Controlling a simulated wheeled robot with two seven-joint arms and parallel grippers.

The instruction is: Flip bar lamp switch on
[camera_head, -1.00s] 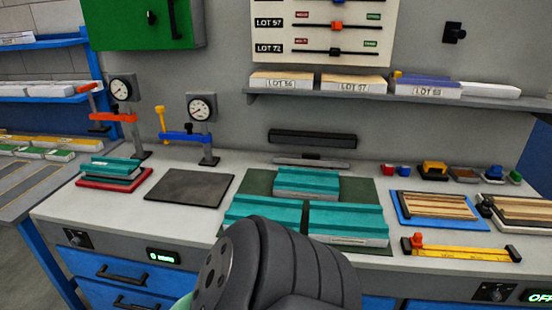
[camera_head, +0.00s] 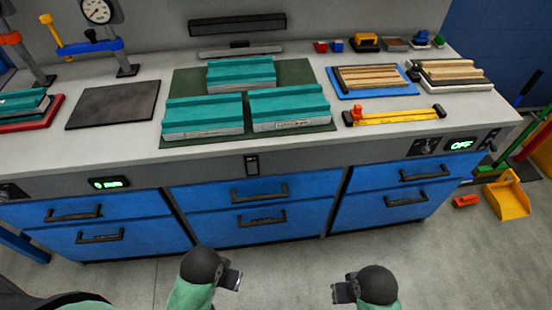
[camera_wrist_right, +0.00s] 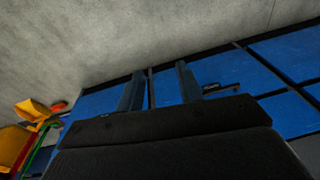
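A dark bar (camera_head: 237,23), which looks like the bar lamp, is fixed to the wall behind the bench and looks unlit. A small black rocker switch (camera_head: 252,165) sits in the middle of the bench's grey front strip; its position is too small to tell. My left gripper (camera_head: 231,277) is low in the head view, below the drawers in the picture; its finger gap does not show clearly. My right gripper (camera_head: 345,290) is to its right, also below the switch in the picture. In the right wrist view its fingers (camera_wrist_right: 159,86) stand apart, empty, before blue drawers.
A knob with a green display (camera_head: 109,183) is at left; another knob (camera_head: 424,146) with an OFF display (camera_head: 461,145) is at right. Drawer handles (camera_head: 259,192) stick out below. Teal panels (camera_head: 203,115) lie on the bench. A yellow dustpan (camera_head: 507,195) is on the floor at right.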

